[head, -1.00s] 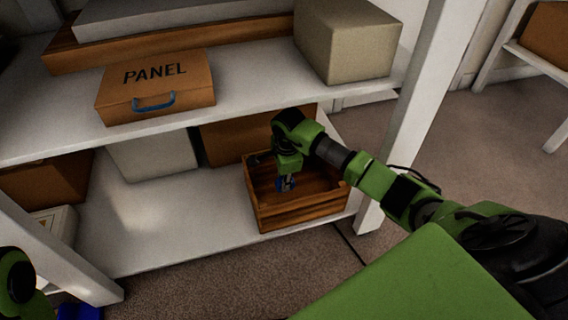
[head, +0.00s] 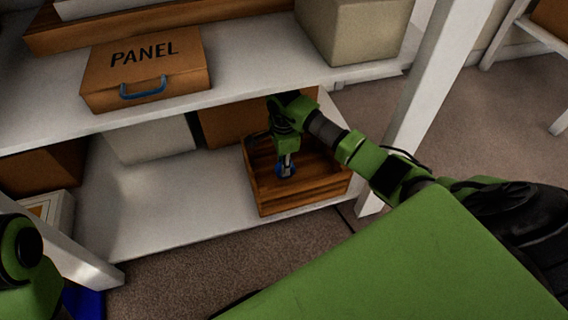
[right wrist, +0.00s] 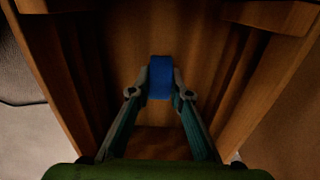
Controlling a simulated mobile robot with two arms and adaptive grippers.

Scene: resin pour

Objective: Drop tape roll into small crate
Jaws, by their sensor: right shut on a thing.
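The small wooden crate (head: 305,194) stands on the lower white shelf, near its right front corner. My right gripper (head: 286,172) points down into the crate in the head view. In the right wrist view the right gripper (right wrist: 161,88) is shut on the blue tape roll (right wrist: 160,76), one finger on each side. The roll is inside the crate's outline, above its floor or close to it; I cannot tell whether it touches.
The upper shelf (head: 225,72) is close above the crate, with a PANEL box (head: 147,72) and a beige box (head: 352,30) on it. A white post (head: 408,120) stands right of the crate. Free shelf surface (head: 185,195) lies left of it.

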